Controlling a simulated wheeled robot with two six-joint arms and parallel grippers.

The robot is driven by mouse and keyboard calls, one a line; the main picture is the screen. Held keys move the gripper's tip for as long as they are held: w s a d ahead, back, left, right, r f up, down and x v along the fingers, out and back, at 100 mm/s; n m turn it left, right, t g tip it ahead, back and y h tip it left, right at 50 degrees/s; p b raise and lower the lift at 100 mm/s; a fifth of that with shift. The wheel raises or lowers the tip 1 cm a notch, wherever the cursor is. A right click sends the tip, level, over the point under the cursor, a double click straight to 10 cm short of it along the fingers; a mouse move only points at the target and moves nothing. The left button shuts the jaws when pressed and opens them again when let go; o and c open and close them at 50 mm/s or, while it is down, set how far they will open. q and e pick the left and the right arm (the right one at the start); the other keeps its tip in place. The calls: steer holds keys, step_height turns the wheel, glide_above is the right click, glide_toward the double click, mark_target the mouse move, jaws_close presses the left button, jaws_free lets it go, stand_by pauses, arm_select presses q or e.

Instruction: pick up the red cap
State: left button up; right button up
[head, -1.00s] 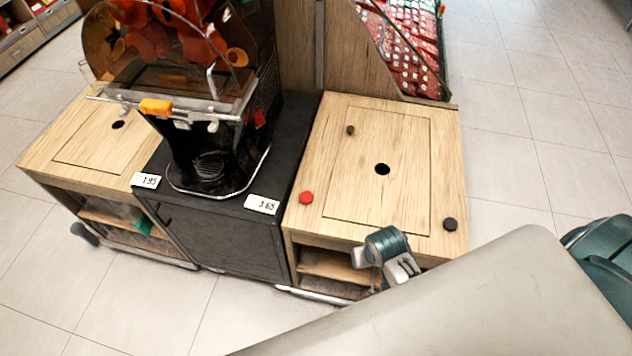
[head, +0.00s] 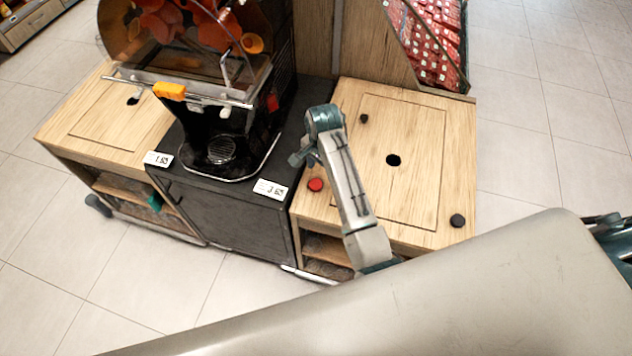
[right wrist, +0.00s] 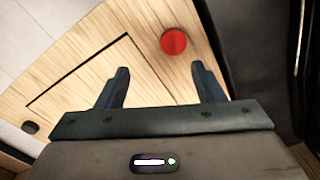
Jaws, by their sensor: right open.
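The red cap (head: 315,184) lies flat on the right wooden counter, near its left front corner. In the right wrist view the red cap (right wrist: 173,41) is beyond the fingertips, between their lines but closer to the right finger. My right gripper (head: 298,158) is above the counter's left edge, close to the cap and apart from it. Its two fingers (right wrist: 160,80) are spread with nothing between them. My left gripper is not in view.
The juicer (head: 215,130) stands on the black cabinet left of the cap. A price tag (head: 270,189) sits beside the counter.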

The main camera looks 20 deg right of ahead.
step_height(320, 180, up, 2)
steer(key=w+a+m, duration=0.1)
steer(key=w+a, duration=0.1)
steer(key=p, duration=0.1)
glide_above(316, 184)
steer(key=f, duration=0.5)
steer(key=shift+w+a, duration=0.15)
steer(key=shift+w, duration=0.1)
steer(key=f+p, duration=0.1)
steer(key=f, duration=0.3)
steer(key=shift+s+f+p, duration=0.2)
steer(key=shift+f+p, duration=0.2)
steer(key=shift+f, duration=0.4)
steer(key=shift+c, duration=0.2)
steer(key=c, duration=1)
